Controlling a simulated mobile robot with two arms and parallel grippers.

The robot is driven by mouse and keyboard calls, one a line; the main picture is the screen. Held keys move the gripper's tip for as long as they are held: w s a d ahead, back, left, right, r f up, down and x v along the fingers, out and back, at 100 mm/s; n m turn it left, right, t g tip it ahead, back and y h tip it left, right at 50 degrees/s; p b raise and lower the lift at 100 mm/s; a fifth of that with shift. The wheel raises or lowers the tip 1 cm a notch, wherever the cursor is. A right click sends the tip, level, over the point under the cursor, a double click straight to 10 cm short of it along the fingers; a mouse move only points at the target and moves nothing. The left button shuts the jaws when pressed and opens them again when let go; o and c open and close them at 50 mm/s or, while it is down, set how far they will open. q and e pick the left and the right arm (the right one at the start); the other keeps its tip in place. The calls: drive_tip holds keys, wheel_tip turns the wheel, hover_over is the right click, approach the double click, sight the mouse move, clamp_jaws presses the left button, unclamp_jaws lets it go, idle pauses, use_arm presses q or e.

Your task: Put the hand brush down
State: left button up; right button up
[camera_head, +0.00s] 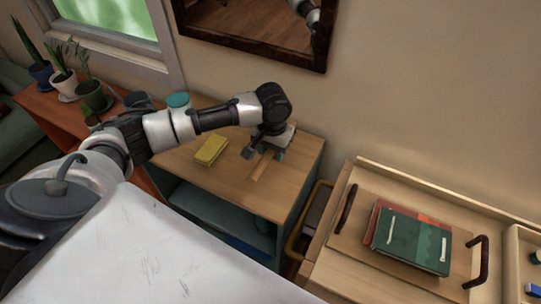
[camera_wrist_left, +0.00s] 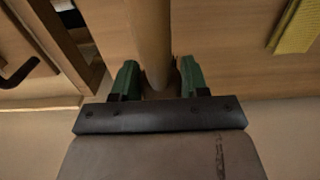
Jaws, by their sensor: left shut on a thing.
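My left gripper (camera_head: 266,153) is over the right part of a small wooden-topped cabinet (camera_head: 235,186). It is shut on the hand brush (camera_head: 262,166), of which a pale wooden handle shows below the jaws. In the left wrist view the round handle (camera_wrist_left: 151,38) runs between the green fingertips (camera_wrist_left: 158,82) of this gripper. The brush's bristles do not show clearly. I cannot tell whether the brush touches the cabinet top. My right gripper is not in view.
A yellow block (camera_head: 211,150) lies on the cabinet top, left of my gripper. Right of the cabinet, a wooden tray (camera_head: 345,246) with dark handles holds green and red books (camera_head: 412,240). Potted plants (camera_head: 92,96) stand at the left. The cabinet top's front is clear.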

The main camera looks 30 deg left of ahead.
use_arm(q)
drive_tip(key=shift+w+a+f, duration=0.35)
drive_tip(key=shift+a+f, duration=0.05)
drive_tip(key=shift+a, duration=0.05)
drive_tip(key=shift+f, duration=1.9)
drive_tip(key=shift+s+f, duration=0.1)
drive_tip(key=o, duration=0.8)
drive_tip(key=shift+o, duration=0.2)
wheel_tip(320, 180, up, 12)
drive_tip(key=shift+r, duration=0.15)
